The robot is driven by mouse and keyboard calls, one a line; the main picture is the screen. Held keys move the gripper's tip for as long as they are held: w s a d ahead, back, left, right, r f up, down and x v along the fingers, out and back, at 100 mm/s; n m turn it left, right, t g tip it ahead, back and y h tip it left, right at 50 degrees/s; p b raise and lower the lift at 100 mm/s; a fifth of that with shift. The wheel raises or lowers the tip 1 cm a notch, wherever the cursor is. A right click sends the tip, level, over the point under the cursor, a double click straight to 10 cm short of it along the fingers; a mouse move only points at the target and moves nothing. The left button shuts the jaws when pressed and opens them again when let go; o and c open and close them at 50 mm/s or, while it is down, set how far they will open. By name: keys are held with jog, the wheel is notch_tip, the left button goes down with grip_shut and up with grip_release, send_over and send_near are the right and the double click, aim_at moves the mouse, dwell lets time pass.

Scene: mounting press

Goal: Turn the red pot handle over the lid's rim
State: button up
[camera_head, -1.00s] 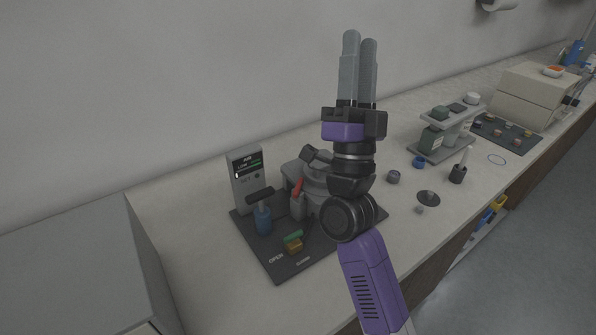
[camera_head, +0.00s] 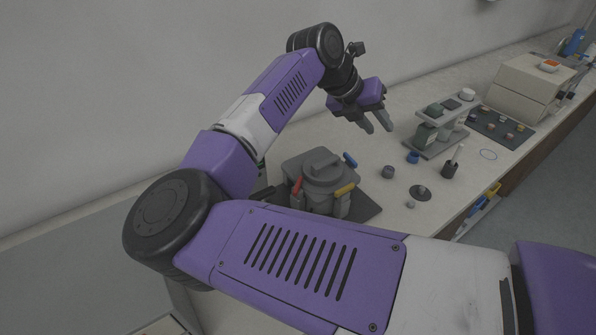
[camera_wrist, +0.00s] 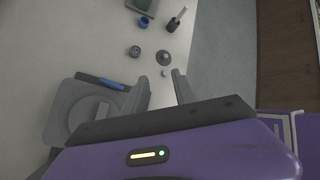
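The grey pot with its round lid (camera_head: 323,172) stands on a dark base plate on the counter. The red handle (camera_head: 297,185) is at the lid's left side and looks tilted. A blue handle (camera_head: 350,160) is at the right rear and a yellow handle (camera_head: 345,189) at the right front. In the wrist view the lid (camera_wrist: 62,112) is at lower left with the blue handle (camera_wrist: 100,82) beside it; the red handle is not visible there. My gripper (camera_head: 378,128) is open and empty, above and right of the pot, fingers pointing down; its fingertips (camera_wrist: 160,84) are apart.
My arm crosses the foreground and hides the plate's left part. A small grey cylinder (camera_head: 388,172), a blue ring-like piece (camera_head: 412,157) and a dark disc (camera_head: 420,192) lie right of the pot. A tiered stand (camera_head: 440,135) is farther right. The wall is behind.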

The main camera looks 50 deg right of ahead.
jog(key=w+a+f+t+y, duration=0.3)
jog(key=w+a+f+y, duration=0.15)
jog(key=w+a, duration=0.35)
jog(key=n+t+y, duration=0.1)
jog(key=y, duration=0.2)
send_over(298, 184)
jog(key=shift+w+d+f+h, duration=0.1)
jog(key=shift+f+h, duration=0.05)
jog(key=shift+f, duration=0.35)
jog(key=shift+d+f+h, duration=0.1)
jog(key=shift+f, duration=0.35)
jog(key=shift+a+f, duration=0.2)
notch_tip(298, 184, down, 7)
jog(key=shift+f+p, duration=0.15)
jog(key=shift+p, duration=0.75)
grip_shut()
